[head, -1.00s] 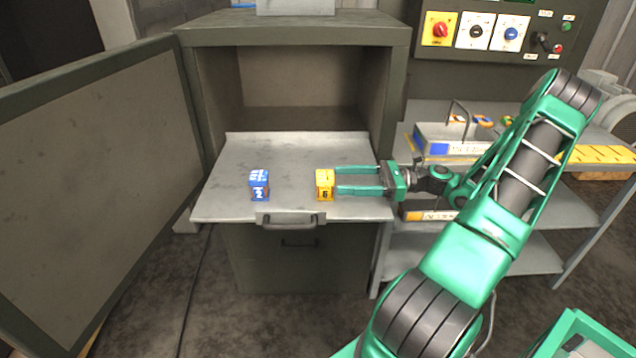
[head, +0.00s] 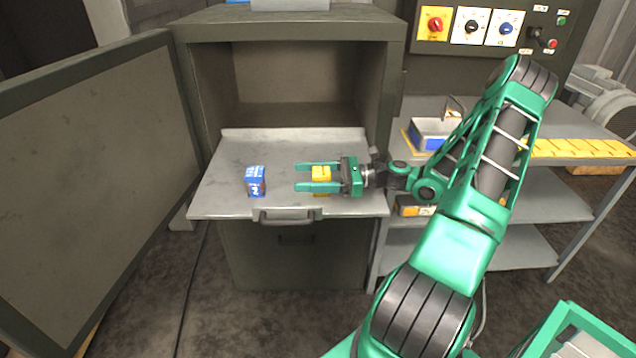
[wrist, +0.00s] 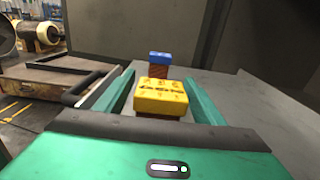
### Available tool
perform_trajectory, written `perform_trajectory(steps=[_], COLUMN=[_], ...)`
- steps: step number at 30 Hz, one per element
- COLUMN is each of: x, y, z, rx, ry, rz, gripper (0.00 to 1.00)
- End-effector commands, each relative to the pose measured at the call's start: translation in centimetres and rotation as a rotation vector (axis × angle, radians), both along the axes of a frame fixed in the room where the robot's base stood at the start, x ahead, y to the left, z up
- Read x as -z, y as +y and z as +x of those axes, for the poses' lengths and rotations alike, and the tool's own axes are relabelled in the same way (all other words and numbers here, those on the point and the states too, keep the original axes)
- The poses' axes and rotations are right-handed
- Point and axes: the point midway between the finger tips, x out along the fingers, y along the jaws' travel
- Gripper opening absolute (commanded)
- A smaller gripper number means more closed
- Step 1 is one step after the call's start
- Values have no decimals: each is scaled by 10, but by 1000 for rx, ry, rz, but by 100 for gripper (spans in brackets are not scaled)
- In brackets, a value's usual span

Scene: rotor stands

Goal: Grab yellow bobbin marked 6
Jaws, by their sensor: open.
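The yellow bobbin (head: 321,174) stands on the pulled-out grey shelf (head: 222,205) of the cabinet, partly covered by my near finger in the head view. My gripper (head: 300,178) is open, with one finger on each side of the yellow bobbin. In the wrist view the yellow bobbin (wrist: 162,96) sits between the two fingers, with a gap to each. Its number is hidden from both current views. A blue bobbin (head: 255,181) stands on the shelf to the left, beyond my fingertips; it also shows in the wrist view (wrist: 160,58).
The open cabinet door (head: 90,180) stands at the left. The shelf has a front handle (head: 287,217). A metal side table (head: 560,150) with a blue-and-grey box (head: 432,133) is at the right. The shelf behind the bobbins is clear.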

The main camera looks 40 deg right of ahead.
Motion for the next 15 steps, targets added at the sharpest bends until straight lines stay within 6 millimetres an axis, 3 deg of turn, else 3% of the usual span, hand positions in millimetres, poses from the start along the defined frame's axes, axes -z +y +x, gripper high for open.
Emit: perform_trajectory(steps=[5, 11, 15], x=[0, 0, 0], y=[0, 0, 0], z=[0, 0, 0], rx=[0, 0, 0], ry=[0, 0, -1], rz=[0, 0, 1], gripper=[60, 12, 10])
